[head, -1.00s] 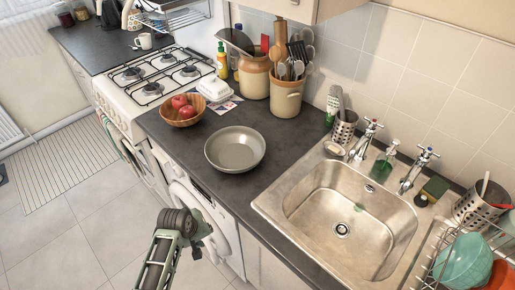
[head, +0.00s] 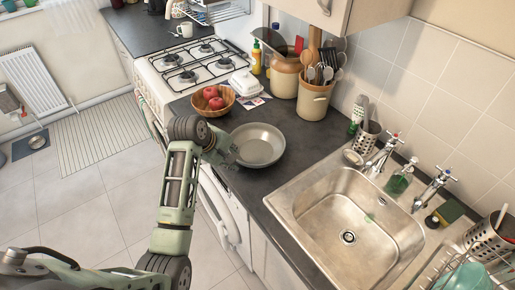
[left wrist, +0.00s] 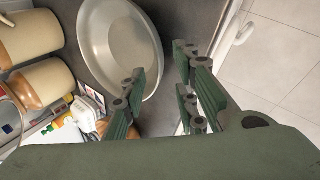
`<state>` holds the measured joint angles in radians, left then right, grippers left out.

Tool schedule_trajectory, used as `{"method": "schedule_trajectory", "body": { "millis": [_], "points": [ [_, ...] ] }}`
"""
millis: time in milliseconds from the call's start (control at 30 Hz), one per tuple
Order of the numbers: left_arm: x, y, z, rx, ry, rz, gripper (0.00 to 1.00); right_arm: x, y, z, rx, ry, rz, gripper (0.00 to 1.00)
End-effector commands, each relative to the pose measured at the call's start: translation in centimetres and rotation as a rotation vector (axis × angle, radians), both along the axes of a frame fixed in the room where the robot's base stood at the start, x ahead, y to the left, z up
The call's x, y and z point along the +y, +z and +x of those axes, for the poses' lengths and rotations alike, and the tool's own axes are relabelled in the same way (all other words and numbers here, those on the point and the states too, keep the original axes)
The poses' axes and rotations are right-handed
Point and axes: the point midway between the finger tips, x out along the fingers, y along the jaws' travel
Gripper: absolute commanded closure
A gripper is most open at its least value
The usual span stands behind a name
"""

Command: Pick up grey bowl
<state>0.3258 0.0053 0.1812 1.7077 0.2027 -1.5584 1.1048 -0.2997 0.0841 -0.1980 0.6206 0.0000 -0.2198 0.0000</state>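The grey bowl (head: 258,146) is round and shallow. It sits upright and empty on the dark counter, left of the sink. It also shows in the left wrist view (left wrist: 115,45), pale grey, at the upper left. My left gripper (head: 226,152) is at the bowl's left side, near the counter's front edge, partly hidden behind my wrist. In the left wrist view its two green fingers (left wrist: 160,68) are spread apart with nothing held. One finger overlaps the bowl's edge in the picture; I cannot tell whether it touches. My right gripper is in neither view.
A wooden bowl (head: 228,105) with red apples stands just behind the grey bowl. A butter dish (head: 243,83) and utensil crock (head: 314,101) are farther back. The sink (head: 300,190) lies to the right. The washer (head: 222,212) is under the counter.

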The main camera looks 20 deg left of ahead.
Motion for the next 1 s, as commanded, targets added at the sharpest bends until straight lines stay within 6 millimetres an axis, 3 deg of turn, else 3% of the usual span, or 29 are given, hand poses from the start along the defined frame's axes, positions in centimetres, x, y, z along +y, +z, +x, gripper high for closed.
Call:
{"method": "schedule_trajectory", "body": {
  "millis": [533,867,1000],
  "points": [
    [-0.7,-4.6,3.3,0.002,-0.003,0.002,0.72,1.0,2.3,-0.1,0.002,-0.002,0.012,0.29],
    [-0.8,-5.2,3.5,0.0,-0.003,0.003,0.72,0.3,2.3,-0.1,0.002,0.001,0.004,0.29],
    [-0.8,-5.2,3.5,0.0,-0.003,0.003,0.84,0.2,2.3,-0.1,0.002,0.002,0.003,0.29]
  ]
}}
